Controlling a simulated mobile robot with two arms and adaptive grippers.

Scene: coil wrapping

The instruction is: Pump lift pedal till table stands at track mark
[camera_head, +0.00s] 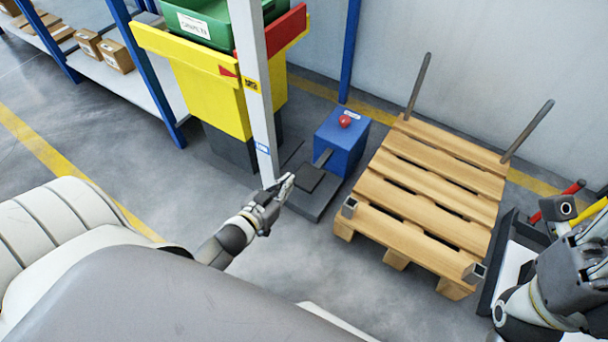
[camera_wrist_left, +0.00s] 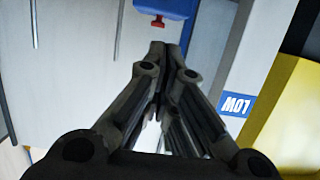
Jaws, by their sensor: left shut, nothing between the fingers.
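The lift table is a yellow body (camera_head: 212,98) on a dark base at upper left, with a green crate (camera_head: 212,22) on top. A grey upright post (camera_head: 256,110) stands in front of it, with a small yellow-and-black label (camera_head: 251,84). A red pointer (camera_head: 228,71) on the table's edge sits left of the post, slightly above that label. A dark pedal plate (camera_head: 309,178) lies beside a blue box (camera_head: 342,140) with a red button (camera_head: 345,121). My left gripper (camera_head: 288,182) is shut and empty near the pedal; contact cannot be told. My right gripper (camera_head: 590,238) is at the right edge, its fingers unclear.
A wooden pallet (camera_head: 430,185) with upright stakes stands right of the blue box. A shelf (camera_head: 118,85) with cardboard boxes is at upper left. Red and yellow handles (camera_head: 560,200) are near my right gripper. An M01 label (camera_wrist_left: 235,104) shows in the left wrist view.

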